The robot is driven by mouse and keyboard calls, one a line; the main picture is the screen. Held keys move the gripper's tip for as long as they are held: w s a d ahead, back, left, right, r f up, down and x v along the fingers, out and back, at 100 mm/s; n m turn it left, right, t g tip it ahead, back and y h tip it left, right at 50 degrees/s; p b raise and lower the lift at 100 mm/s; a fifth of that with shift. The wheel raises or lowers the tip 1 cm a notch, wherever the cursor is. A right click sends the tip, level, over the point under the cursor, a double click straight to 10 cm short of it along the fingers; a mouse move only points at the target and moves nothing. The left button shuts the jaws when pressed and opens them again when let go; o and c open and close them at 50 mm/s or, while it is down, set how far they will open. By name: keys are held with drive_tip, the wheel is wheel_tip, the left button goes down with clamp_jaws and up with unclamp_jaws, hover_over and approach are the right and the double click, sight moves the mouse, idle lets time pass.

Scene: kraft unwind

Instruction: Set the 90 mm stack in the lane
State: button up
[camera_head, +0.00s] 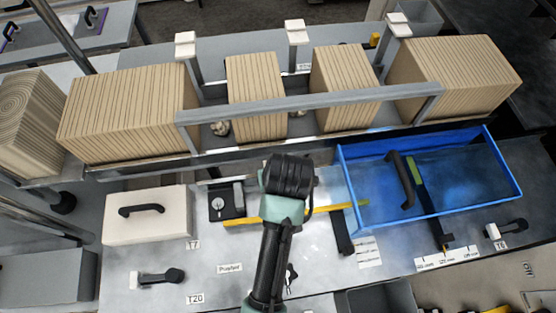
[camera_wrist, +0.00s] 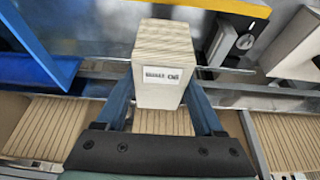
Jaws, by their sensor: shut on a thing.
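My gripper (camera_wrist: 160,88) is shut on a small pale stack (camera_wrist: 158,93). The stack has a striped top and a printed label on its face, too blurred to read surely. The two blue fingers stand at its sides. In the head view my gripper (camera_head: 288,178) is in front of the lane's rail, and the held stack is hidden. The lane (camera_head: 310,103), behind a grey rail, has two striped stacks, one at left (camera_head: 255,97) and one at right (camera_head: 345,87). Larger striped stacks stand at its left (camera_head: 130,112) and right (camera_head: 455,75).
A blue open tray (camera_head: 440,205) with a black handle lies right of my arm. A white box (camera_head: 147,212) with a black handle lies left. A yellow strip (camera_head: 325,209) and a black bar (camera_head: 342,235) lie between. White-topped posts (camera_head: 296,30) rise behind the stacks.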

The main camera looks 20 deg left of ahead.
drive_tip(key=shift+f+b, duration=1.65)
drive_tip(key=shift+f, duration=0.3)
drive_tip(key=shift+f+b, duration=0.9)
drive_tip(key=shift+f, duration=0.9)
drive_tip(key=o, duration=1.5)
drive_tip(key=shift+c, duration=0.2)
drive_tip(key=b+v, duration=0.1)
drive_tip(key=v, duration=1.2)
drive_tip(key=shift+b, duration=0.3)
